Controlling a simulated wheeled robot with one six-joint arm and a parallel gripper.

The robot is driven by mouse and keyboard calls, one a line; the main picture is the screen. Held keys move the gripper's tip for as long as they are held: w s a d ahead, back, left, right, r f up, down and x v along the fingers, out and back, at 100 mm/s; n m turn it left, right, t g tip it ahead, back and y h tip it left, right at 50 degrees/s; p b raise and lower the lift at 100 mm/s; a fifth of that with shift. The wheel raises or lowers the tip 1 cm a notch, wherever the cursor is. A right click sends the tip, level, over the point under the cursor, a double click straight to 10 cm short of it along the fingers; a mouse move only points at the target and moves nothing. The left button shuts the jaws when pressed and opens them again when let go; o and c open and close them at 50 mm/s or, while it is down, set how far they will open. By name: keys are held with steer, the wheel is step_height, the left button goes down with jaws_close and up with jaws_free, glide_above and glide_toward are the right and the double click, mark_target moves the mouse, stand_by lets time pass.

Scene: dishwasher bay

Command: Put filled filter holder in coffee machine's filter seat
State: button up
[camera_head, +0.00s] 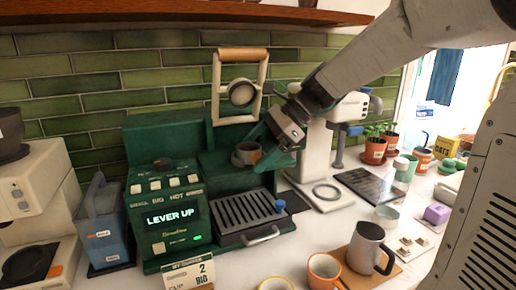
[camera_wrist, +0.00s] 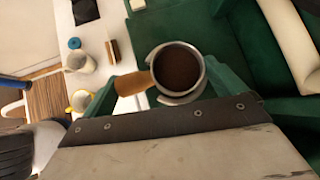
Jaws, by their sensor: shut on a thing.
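The filter holder (camera_head: 247,153) is a metal cup with a wooden handle. In the wrist view the filter holder (camera_wrist: 181,70) shows dark coffee grounds inside, and its handle (camera_wrist: 132,83) points left. My gripper (camera_head: 274,146) has green fingers and is shut on the filter holder, held in front of the green coffee machine (camera_head: 160,180). The cup looks level, above the machine's drip tray (camera_head: 243,208). The machine's lever (camera_head: 242,54) is up, and its screen reads "LEVER UP". The filter seat is not clearly visible; I cannot tell whether the holder touches it.
A white grinder-like machine (camera_head: 318,150) stands close on the right. A blue-grey container (camera_head: 103,222) is at the left. A grey mug (camera_head: 367,246), an orange cup (camera_head: 324,270) and a sign (camera_head: 190,274) occupy the front counter. A wooden shelf (camera_head: 190,11) hangs above.

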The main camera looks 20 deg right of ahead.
steer(key=o, duration=0.7)
steer(key=shift+c, duration=0.2)
steer(key=shift+d, duration=0.1)
steer(key=v, duration=0.7)
steer(key=shift+s+d+r, duration=0.1)
steer(key=shift+d+r, duration=0.1)
steer(key=shift+r, duration=0.1)
steer(key=s+a+f+n+h, duration=0.1)
steer(key=s+f+n+h, duration=0.3)
steer(key=s+n, duration=0.5)
steer(key=s+a+f+n+g+h, duration=0.1)
steer(key=s+f+n+h, duration=0.3)
steer(key=s+f+n, duration=0.4)
steer(key=s+n, duration=0.2)
steer(key=s, duration=0.5)
steer(key=shift+s+f+h, duration=0.2)
steer(key=shift+s+h, duration=0.05)
steer(key=shift+h, duration=0.15)
